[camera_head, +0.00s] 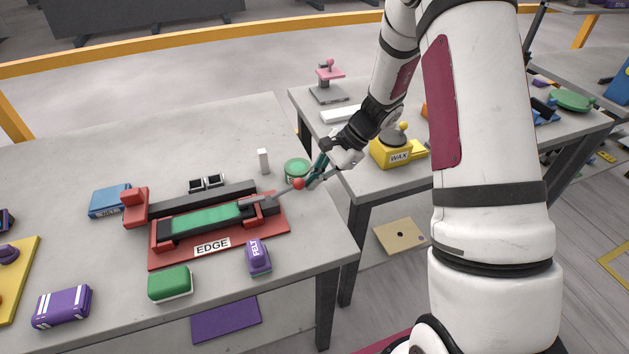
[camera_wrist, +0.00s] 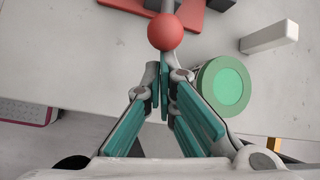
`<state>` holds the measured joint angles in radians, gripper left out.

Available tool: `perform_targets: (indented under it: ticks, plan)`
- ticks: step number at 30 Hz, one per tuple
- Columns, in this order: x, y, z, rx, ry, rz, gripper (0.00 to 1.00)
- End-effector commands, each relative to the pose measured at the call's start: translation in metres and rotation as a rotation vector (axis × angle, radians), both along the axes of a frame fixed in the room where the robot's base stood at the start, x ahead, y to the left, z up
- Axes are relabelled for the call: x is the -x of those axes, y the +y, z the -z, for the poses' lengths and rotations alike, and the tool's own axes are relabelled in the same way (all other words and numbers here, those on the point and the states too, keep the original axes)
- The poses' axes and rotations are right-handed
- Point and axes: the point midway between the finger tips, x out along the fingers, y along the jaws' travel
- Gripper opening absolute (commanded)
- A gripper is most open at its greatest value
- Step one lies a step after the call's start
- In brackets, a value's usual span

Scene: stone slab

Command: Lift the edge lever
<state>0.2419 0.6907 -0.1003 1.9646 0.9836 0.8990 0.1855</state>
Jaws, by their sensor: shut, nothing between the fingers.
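The edge lever (camera_head: 284,191) is a thin grey rod with a red ball knob (camera_head: 298,183). It sticks out from the right end of the red EDGE fixture (camera_head: 271,231), tilted slightly upward. My gripper (camera_head: 310,181) is at the knob's right side, its fingers shut and empty. In the wrist view the red ball (camera_wrist: 165,32) is just beyond the fingertips (camera_wrist: 164,88), with the grey rod (camera_wrist: 167,5) behind it. Whether the fingertips touch the ball, or sit above or below it, I cannot tell. A green strip (camera_head: 205,218) lies in the fixture.
A round green tin (camera_head: 297,168) stands close beside my gripper; it also shows in the wrist view (camera_wrist: 222,87). A white block (camera_head: 263,161) stands behind it. A purple FELT piece (camera_head: 258,256) and a green block (camera_head: 170,283) lie in front. The table's right edge is near.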

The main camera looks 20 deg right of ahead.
Motion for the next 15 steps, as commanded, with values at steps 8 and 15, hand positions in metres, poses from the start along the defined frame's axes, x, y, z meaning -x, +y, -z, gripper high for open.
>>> perform_targets:
  ticks: [8, 15]
  plan:
    - [0.001, 0.002, -0.008, 0.054, -0.001, -0.001, 0.00]
    - [0.001, 0.007, -0.022, 0.163, -0.003, -0.006, 0.00]
